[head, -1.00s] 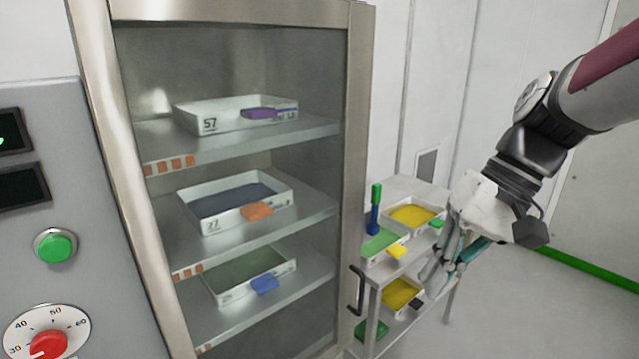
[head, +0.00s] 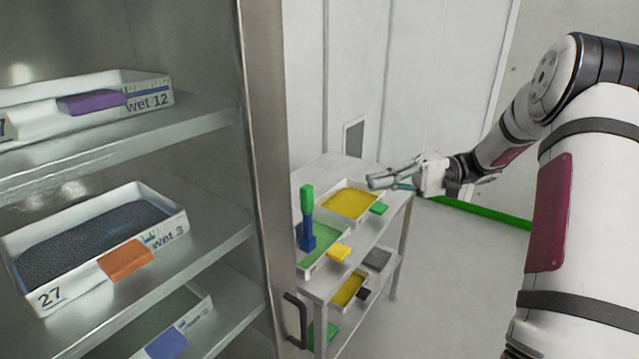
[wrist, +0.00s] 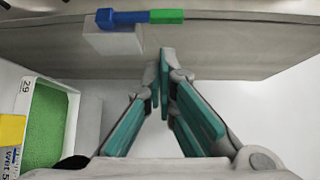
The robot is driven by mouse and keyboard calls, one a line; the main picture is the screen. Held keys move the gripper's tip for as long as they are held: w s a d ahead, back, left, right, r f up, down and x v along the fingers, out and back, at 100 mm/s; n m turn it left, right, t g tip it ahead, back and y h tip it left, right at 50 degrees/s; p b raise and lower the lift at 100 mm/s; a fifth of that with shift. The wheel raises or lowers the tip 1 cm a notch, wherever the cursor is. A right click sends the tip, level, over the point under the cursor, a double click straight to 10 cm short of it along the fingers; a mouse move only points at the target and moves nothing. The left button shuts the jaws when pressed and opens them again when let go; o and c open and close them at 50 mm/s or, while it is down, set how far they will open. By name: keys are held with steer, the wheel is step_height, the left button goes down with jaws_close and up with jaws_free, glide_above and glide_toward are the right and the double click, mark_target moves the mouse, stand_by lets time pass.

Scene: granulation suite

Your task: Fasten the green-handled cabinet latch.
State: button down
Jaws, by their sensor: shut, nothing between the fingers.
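The latch handle (head: 307,215) has a green upper part and a blue lower part. It stands upright beside the cabinet's (head: 262,150) right edge in the head view. In the wrist view the blue and green handle (wrist: 140,17) lies across the top, by a white block (wrist: 113,40) on a grey panel. My gripper (head: 372,183) is shut and empty, to the right of the handle and apart from it, its fingers pointing left. In the wrist view its fingertips (wrist: 163,62) are together below the handle's green end. I cannot tell whether the latch is engaged.
A metal cart (head: 345,275) stands right of the cabinet, with trays of yellow and green material on it. A black pull handle (head: 297,320) is on the cabinet's front. Trays with coloured tags sit on the cabinet shelves (head: 150,140). The floor right of the cart is clear.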

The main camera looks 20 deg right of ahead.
mark_target(307, 220)
steer(key=shift+w+d+f+t+y, duration=0.25)
steer(key=shift+w+d+t+y, duration=0.15)
steer(key=shift+w+d, duration=0.55)
steer(key=shift+a, duration=0.15)
steer(key=s+a+p, duration=0.1)
steer(key=a+p, duration=0.2)
steer(key=a, duration=1)
